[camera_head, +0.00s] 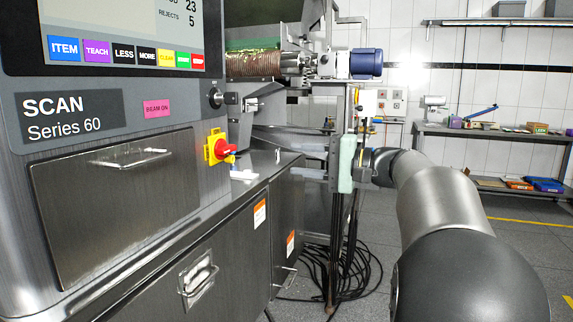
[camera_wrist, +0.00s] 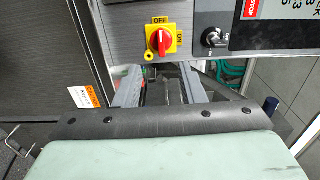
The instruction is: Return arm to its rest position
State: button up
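My arm (camera_head: 440,205) reaches from the lower right of the head view in toward the middle. My gripper (camera_head: 305,160) is beside the right end of the scanner cabinet, its two grey fingers pointing left. In the wrist view, my gripper (camera_wrist: 161,80) shows two fingers apart, with nothing held between them. The pale green pad on my gripper fills the bottom of that view. The fingers point toward the cabinet side below the red and yellow rotary switch (camera_wrist: 159,40). I cannot tell the exact gap to the cabinet.
The scanner cabinet (camera_head: 110,210) fills the left, with the same red and yellow switch (camera_head: 217,148) standing out from it. A blue motor (camera_head: 366,63) and conveyor parts are above my gripper. Black cables (camera_head: 345,270) hang to the floor below. Shelves (camera_head: 490,133) stand at the back right, with open floor before them.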

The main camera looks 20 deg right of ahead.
jog(key=s+a+f+n+g+h+p, duration=0.1)
jog(key=s+a+f+g+h+p, duration=0.15)
jog(key=s+a+p, duration=0.2)
jog(key=s+a+f+n+g+h+p, duration=0.1)
jog(key=s+a+f+g+p, duration=0.2)
jog(key=a+p, duration=0.3)
jog(key=s+a+f+g+h+p, duration=0.2)
jog(key=s+a+g+p, duration=0.15)
jog(key=a+p, duration=0.2)
jog(key=s+f+n+g+h+p, duration=0.1)
jog(key=s+f+n+h+p, duration=0.1)
jog(key=s, duration=0.6)
jog(key=s+d+f+n+g+h+p, duration=0.1)
jog(key=s+f+n+h+p, duration=0.2)
jog(key=s+p, duration=0.4)
jog(key=shift+s+d+n+g+h, duration=0.2)
jog(key=shift+s+n+g+h, duration=0.25)
jog(key=shift+n+h, duration=0.65)
